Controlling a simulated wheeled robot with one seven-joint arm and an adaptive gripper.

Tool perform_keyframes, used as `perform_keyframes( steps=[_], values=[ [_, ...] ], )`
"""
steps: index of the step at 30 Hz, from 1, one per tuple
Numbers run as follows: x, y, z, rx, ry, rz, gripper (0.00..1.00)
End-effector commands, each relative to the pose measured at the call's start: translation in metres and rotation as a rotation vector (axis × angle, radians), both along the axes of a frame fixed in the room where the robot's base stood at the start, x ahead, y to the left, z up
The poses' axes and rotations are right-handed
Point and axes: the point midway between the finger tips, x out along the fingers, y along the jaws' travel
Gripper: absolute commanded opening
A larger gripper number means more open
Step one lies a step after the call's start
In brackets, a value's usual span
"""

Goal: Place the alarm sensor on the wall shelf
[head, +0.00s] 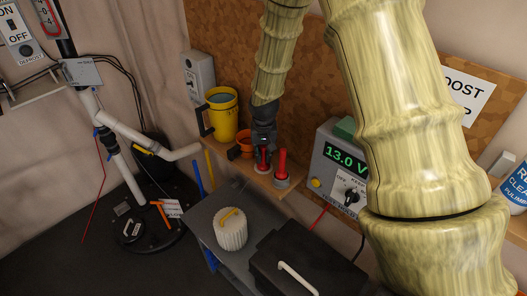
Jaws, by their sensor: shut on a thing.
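My gripper (263,150) points down over the wall shelf (293,188), a narrow wooden ledge on the brown board. It is shut on a small red piece with a pale round base (262,169), which looks like the alarm sensor. The fingers hide most of it. Its base is at the height of the shelf top; I cannot tell whether it touches. Just right of it, a red cylinder on a grey round base (282,171) stands upright on the shelf.
A yellow mug (222,115) and an orange cup (244,145) are left of my gripper. A 13.0 V meter box (335,165) is to the right. Below are a white ribbed cylinder (230,233) and a black case (305,268).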

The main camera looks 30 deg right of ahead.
Motion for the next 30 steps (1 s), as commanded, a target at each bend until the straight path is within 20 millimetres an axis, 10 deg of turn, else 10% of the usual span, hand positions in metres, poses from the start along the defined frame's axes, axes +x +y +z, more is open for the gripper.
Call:
perform_keyframes(
  steps=[10, 11, 15, 30],
  values=[
    [0.000, 0.000, -0.003, 0.000, 0.000, -0.001, 0.00],
    [0.000, 0.000, -0.003, 0.000, 0.000, -0.001, 0.19],
    [0.000, 0.000, -0.003, 0.000, 0.000, -0.001, 0.39],
    [-0.001, 0.001, 0.007, 0.001, -0.001, -0.001, 0.39]
  ],
)
